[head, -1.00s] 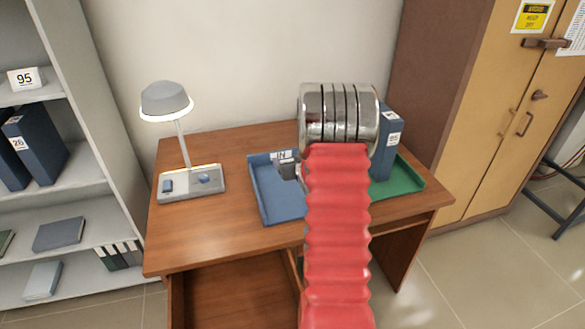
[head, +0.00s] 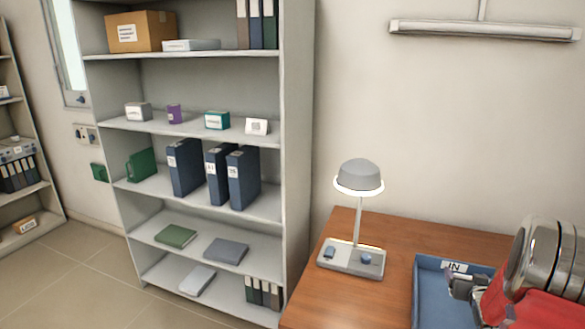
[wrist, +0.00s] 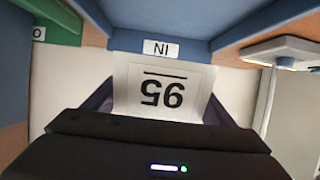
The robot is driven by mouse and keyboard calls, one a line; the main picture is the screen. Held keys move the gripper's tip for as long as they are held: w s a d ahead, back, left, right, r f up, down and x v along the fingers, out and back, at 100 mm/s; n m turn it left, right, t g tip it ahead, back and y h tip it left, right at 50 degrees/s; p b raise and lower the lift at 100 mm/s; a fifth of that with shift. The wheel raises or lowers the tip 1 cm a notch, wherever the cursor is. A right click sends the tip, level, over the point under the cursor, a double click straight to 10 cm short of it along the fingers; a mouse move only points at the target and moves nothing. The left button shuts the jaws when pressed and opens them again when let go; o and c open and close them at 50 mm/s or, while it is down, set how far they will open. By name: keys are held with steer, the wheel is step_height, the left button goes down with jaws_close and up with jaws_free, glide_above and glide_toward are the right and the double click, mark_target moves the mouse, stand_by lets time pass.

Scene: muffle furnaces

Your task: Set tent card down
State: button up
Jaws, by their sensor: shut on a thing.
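In the wrist view the white tent card (wrist: 165,92) sits between the dark jaws of my gripper (wrist: 158,110), which is shut on it. Its printed number looks like 95 with a line along it, upside down in this picture. In the head view my gripper (head: 463,286) is at the lower right, over the blue tray (head: 428,283) labelled IN. The held card cannot be made out there. Another small white card (head: 257,127) stands on the shelf above the blue binders.
A lamp (head: 359,178) stands on the wooden desk (head: 330,299), left of the tray. The grey shelf unit (head: 298,150) is beside the desk. A green tray (wrist: 62,22) shows in the wrist view. The desk strip between lamp and tray is clear.

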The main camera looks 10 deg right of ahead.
steer(key=shift+s+a+f, duration=0.35)
steer(key=shift+s+f, duration=0.4)
steer(key=shift+s, duration=0.15)
steer(key=shift+w+a+r, duration=0.1)
steer(key=shift+a, duration=0.8)
steer(key=w+a+r+n+y, duration=0.2)
steer(key=a+r, duration=0.1)
steer(key=a, duration=1.2)
steer(key=w+a+r+n+t+y, duration=0.1)
steer(key=w+a+r+n+y, duration=0.1)
steer(key=a, duration=1.3)
steer(key=w+a+r+n+y, duration=0.1)
steer(key=a+r, duration=0.3)
steer(key=a, duration=1.1)
steer(key=shift+w+n+t+y, duration=0.4)
steer(key=shift+w+y, duration=0.05)
steer(key=shift+y, duration=0.35)
steer(key=shift+f, duration=0.1)
steer(key=s+f, duration=0.5)
steer(key=f, duration=0.1)
